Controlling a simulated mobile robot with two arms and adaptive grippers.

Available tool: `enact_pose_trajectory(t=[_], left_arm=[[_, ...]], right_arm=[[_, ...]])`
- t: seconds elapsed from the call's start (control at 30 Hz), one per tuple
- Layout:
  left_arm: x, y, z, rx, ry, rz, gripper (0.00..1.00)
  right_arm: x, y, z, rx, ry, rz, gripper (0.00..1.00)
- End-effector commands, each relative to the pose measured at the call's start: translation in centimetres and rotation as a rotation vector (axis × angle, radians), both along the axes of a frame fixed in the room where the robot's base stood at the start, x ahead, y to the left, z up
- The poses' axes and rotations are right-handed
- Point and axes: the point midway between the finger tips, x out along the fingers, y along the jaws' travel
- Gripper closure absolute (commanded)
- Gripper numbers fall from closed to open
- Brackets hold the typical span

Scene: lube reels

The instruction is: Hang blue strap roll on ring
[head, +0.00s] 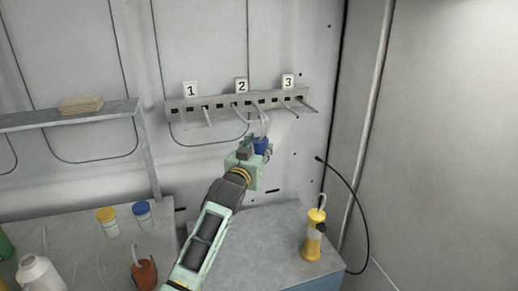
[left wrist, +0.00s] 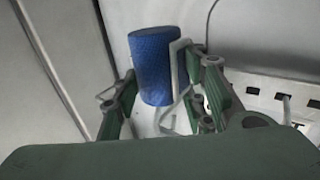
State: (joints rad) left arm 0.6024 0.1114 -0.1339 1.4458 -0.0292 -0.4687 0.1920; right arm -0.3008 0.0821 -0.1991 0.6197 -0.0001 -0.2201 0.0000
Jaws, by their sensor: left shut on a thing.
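A blue strap roll (head: 263,144) is held by my left gripper (head: 256,147), just below the middle of the wall rack. In the left wrist view the roll (left wrist: 152,66) stands up between the fingers of my left gripper (left wrist: 165,98), which are shut on it. A pale strap or loop shows beside it. The grey rack (head: 212,102) carries number plates 1, 2 and 3 and several pale prongs. The prong below plate 2 (head: 241,108) is above and left of the roll. I cannot tell whether the roll touches a prong. My right gripper is out of view.
A yellow tool (head: 313,240) stands on the grey bench (head: 265,240) at right. Yellow-lidded (head: 107,222) and blue-lidded (head: 142,214) jars, a white jug (head: 38,274) and an orange container (head: 144,273) are at left. A black hose (head: 354,190) hangs at the right wall.

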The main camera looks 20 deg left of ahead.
Motion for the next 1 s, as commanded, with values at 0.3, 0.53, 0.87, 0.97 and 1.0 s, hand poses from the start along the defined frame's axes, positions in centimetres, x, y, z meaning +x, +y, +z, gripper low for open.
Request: enact_pose_trajectory(t=[0.3,0.53,0.87,0.97,1.0], left_arm=[[0.0,0.0,0.1,0.000,-0.002,0.000,0.51],[0.0,0.0,0.0,0.000,-0.001,0.000,0.39],[-0.6,0.0,-0.2,0.000,0.002,0.000,0.39],[-1.8,0.1,-0.2,0.000,0.001,0.000,0.39],[-2.4,0.1,-0.1,0.000,0.001,0.000,0.39]], right_arm=[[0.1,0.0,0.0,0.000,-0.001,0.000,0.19],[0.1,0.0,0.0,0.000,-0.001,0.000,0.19],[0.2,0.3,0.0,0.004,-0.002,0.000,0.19],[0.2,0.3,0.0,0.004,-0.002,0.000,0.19],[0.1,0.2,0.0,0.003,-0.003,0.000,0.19]])
